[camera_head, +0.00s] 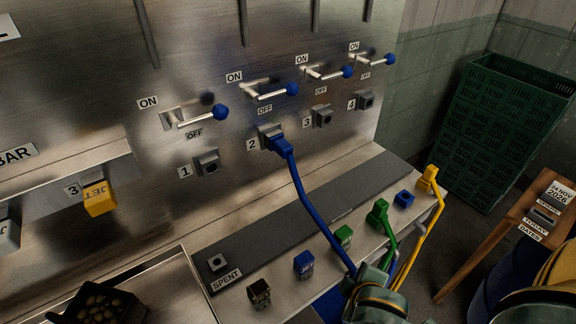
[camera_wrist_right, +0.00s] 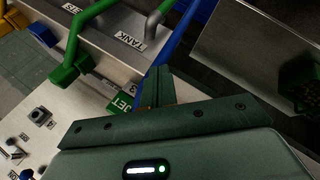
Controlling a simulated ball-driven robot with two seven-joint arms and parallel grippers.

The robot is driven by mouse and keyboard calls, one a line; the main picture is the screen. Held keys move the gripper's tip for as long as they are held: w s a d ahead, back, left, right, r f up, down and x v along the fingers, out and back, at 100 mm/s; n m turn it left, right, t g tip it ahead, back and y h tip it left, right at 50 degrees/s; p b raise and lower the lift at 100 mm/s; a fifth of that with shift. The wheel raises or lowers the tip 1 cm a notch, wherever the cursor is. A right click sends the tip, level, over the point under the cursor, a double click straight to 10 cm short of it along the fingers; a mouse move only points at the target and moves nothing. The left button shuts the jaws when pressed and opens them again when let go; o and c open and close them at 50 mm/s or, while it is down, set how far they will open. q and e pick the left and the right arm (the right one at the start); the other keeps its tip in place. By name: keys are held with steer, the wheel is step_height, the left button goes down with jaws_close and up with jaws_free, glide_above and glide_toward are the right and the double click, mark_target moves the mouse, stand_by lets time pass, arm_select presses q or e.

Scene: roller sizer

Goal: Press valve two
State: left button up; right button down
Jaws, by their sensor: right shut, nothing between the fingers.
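Valve two (camera_head: 270,94) is the lever on the steel panel above the socket marked 2. It has a bare metal rod with a blue ball end and sits between its ON and OFF labels. A blue plug (camera_head: 279,144) is in socket 2, and its blue hose (camera_head: 312,208) runs down to the right. My right gripper (camera_head: 368,275) is low at the lower right, well below the lever, overlapping the hose's lower end. In the right wrist view its dark green fingers (camera_wrist_right: 158,85) are together and empty. My left gripper is out of view.
Similar levers for valve one (camera_head: 203,117), three (camera_head: 328,75) and four (camera_head: 373,62) flank it. Green (camera_head: 377,214) and yellow (camera_head: 428,178) plugs with hoses stand on the ledge near my right gripper. A green crate (camera_head: 505,120) stands at right.

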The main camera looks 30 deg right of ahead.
mark_target(277, 93)
steer(key=w+d+r+n+t+h, duration=0.25)
steer(key=w+r+n+t, duration=0.5)
steer(key=w+r, duration=0.55)
steer(key=w+a+r+n+t+y, duration=0.5)
steer(key=w+a+r+n+t, duration=0.2)
steer(key=n, duration=0.6)
steer(key=shift+r+t, duration=0.35)
steer(key=shift+r, duration=0.6)
steer(key=shift+w, duration=0.1)
steer(key=p+x, duration=0.2)
steer(key=x, duration=0.7)
steer(key=shift+w+r, duration=0.1)
steer(key=shift+w, duration=0.2)
steer(key=r+p, duration=0.1)
steer(key=d+r+p, duration=0.1)
steer(key=r, duration=0.1)
steer(key=shift+w+d, duration=0.15)
steer(key=shift+d, duration=0.2)
steer(key=shift+d+r, duration=0.15)
steer(key=shift+d, duration=0.1)
